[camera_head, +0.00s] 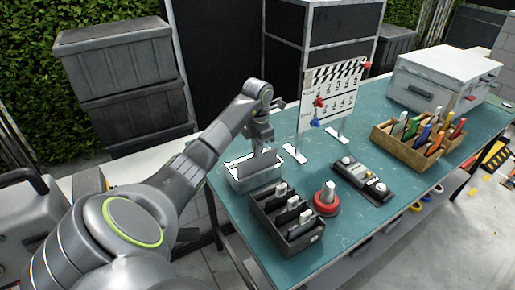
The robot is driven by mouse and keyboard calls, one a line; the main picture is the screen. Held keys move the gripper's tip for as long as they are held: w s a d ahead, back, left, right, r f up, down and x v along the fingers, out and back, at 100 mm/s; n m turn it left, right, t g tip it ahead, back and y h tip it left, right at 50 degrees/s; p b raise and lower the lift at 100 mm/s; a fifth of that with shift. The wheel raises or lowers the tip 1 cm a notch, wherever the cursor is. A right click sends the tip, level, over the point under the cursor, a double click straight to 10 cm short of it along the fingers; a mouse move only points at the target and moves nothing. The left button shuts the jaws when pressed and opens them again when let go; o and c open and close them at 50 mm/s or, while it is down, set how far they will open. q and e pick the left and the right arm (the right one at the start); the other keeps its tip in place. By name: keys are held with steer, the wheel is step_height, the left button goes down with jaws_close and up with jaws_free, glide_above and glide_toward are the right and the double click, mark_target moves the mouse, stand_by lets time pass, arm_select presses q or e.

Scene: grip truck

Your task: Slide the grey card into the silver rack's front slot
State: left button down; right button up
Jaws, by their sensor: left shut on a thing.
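The silver rack (254,184) stands near the left edge of the teal table. My left gripper (260,147) points down over the rack and is shut on the grey card (248,166). The card is at the rack's opening, below my fingertips. Its lower part is hidden by the rack, and at this size I cannot tell which slot it is in or over. My right gripper is not in view.
A black rack (291,232) with several cards stands in front of the silver rack. A red-based knob (327,199), a grey control box (361,181), a clapperboard (328,98), a wooden crate of coloured tools (402,148) and a white case (437,84) stand to the right.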

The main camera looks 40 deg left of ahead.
arm_select(q)
steer(key=shift+f, duration=0.25)
steer(key=c, duration=1.4)
jaws_free()
steer(key=shift+r, duration=0.1)
steer(key=shift+r, duration=0.1)
steer(key=shift+r, duration=0.3)
step_height(320, 180, up, 17)
steer(key=p, duration=1.6)
steer(key=shift+f, duration=0.2)
steer(key=shift+f, duration=0.1)
